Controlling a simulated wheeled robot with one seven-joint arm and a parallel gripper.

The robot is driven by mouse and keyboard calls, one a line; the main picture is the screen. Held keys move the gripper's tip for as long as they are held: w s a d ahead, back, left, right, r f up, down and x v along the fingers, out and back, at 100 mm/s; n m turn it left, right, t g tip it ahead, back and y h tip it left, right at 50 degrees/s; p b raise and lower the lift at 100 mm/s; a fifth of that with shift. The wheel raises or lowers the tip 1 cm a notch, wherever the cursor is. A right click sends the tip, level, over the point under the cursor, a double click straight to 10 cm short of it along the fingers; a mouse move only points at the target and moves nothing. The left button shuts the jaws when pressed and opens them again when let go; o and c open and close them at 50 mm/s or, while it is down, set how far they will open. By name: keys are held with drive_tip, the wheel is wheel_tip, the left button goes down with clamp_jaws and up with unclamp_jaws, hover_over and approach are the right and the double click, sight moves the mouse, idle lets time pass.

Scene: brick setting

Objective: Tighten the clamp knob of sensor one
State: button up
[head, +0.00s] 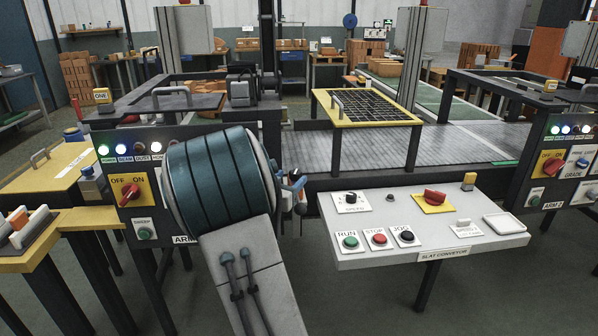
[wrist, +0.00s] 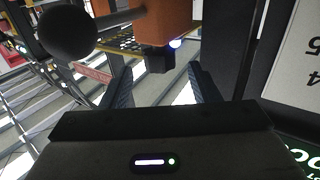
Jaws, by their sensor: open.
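My gripper (wrist: 160,72) is open in the wrist view, its two dark fingers apart with nothing held between them. Beyond the fingertips is an orange block (wrist: 166,22) with a small dark part (wrist: 157,60) below it and a small bluish-white light beside that. A round black ball knob (wrist: 67,32) on a dark rod stands to the left of the orange block, apart from the fingers. I cannot tell whether it is the clamp knob of sensor one. In the head view my arm hides my gripper; small orange and blue parts (head: 297,184) show just right of the arm.
A yellow ONE tag (head: 103,96) stands on the left machine, above a panel with a red switch (head: 130,191). The slat conveyor (head: 445,145) runs behind, with a yellow-framed grid (head: 370,107) over it. A grey control desk (head: 350,262) juts out right of my arm.

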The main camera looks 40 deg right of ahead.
sight(299, 170)
drive_tip(key=x, duration=0.6)
drive_tip(key=shift+d, duration=0.15)
drive_tip(key=shift+c, duration=0.3)
drive_tip(key=c, duration=0.9)
